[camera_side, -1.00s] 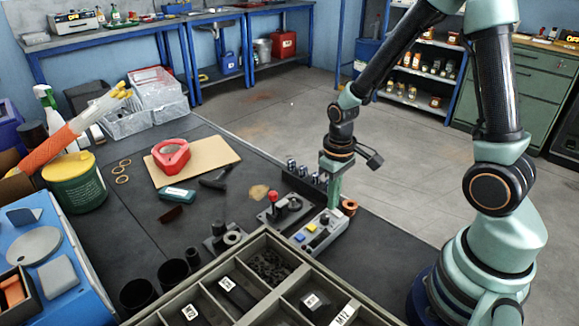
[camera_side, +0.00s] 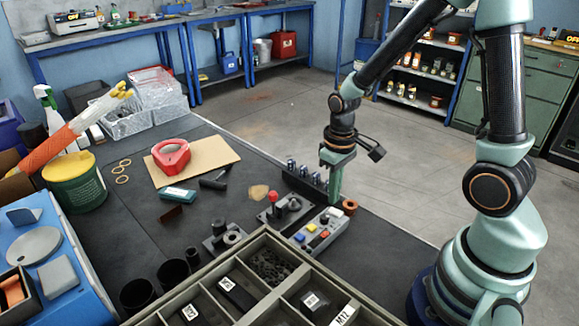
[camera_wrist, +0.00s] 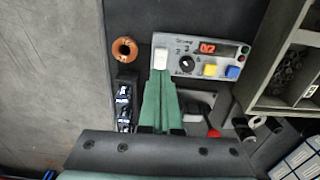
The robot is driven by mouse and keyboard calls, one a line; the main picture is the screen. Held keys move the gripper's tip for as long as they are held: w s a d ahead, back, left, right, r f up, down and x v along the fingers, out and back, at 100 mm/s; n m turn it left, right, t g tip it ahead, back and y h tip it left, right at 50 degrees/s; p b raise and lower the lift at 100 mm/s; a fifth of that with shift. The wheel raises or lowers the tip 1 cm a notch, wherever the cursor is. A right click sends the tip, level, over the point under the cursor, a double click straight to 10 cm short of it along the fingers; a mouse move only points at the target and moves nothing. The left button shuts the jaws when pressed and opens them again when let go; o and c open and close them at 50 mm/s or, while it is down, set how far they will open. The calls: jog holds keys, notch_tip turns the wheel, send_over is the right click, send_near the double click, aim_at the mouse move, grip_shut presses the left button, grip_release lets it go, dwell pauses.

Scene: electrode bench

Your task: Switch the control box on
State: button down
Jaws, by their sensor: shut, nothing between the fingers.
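Contact cannot be told.
A copper-coloured ring (camera_wrist: 125,50) stands just beside the box's switch end. A rack of dark cylinders (camera_side: 305,174) stands behind, and a red-knobbed lever unit (camera_side: 285,208) beside the box. A compartment tray (camera_side: 262,243) lies close in front.

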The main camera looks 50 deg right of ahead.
jog(key=shift+r, duration=2.2)
jog(key=shift+r, duration=0.1)
notch_tip(320, 180, up, 6)
jog(key=r+t, duration=0.1)
jog(key=t, duration=0.1)
send_over(332, 210)
jog(key=a, duration=0.2)
jog(key=s+a+r+t, duration=0.2)
jog(key=s+r+t, duration=0.1)
jog(key=r, duration=0.4)
jog(key=shift+s+t, duration=0.2)
jog(key=shift+t, duration=0.1)
